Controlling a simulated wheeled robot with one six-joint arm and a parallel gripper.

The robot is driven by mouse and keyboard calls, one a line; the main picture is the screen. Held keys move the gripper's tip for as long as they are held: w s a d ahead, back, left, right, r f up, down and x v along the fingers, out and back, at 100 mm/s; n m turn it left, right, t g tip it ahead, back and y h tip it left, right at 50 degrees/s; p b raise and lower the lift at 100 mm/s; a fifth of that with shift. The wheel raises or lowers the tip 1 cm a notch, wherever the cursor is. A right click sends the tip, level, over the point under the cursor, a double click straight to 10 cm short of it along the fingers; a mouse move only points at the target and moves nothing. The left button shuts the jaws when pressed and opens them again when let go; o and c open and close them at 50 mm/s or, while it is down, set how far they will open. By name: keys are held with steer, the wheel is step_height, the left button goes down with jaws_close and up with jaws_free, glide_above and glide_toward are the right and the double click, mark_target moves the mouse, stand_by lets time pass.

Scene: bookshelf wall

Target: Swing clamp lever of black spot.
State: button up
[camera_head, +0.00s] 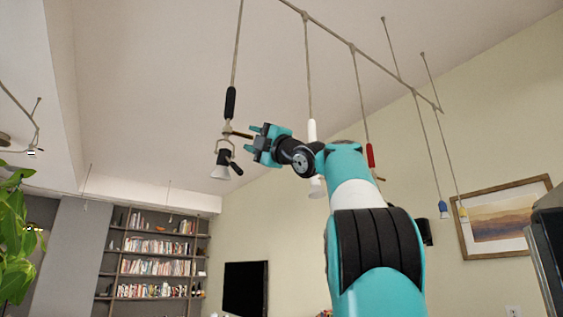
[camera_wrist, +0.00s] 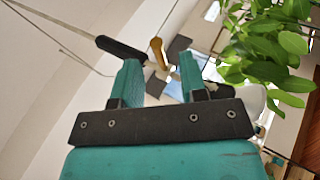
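The black spot (camera_head: 222,165) hangs at the left of centre in the head view, with a black grip (camera_head: 230,102) on its rod above. A thin brown clamp lever (camera_head: 240,134) sticks out from its joint toward my gripper (camera_head: 252,142). My gripper is just right of the joint, its two teal fingers apart. In the wrist view my gripper (camera_wrist: 160,78) is open, and a tan lever (camera_wrist: 157,52) shows between and beyond the fingertips. The black grip (camera_wrist: 120,47) shows at upper left. I cannot tell whether a finger touches the lever. The lamp head is partly hidden behind the fingers.
A white spot (camera_head: 312,130) hangs behind my arm, and a red one (camera_head: 370,155) beside it. Blue (camera_head: 443,208) and yellow (camera_head: 462,213) spots hang farther right. A leafy plant (camera_head: 15,240) is at left. Bookshelves (camera_head: 155,247) stand far behind.

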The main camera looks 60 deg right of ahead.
steer(key=b+v, duration=0.5)
steer(key=v, duration=0.6)
steer(key=shift+s+f, duration=0.15)
steer(key=shift+s, duration=0.15)
steer(key=shift+w, duration=0.1)
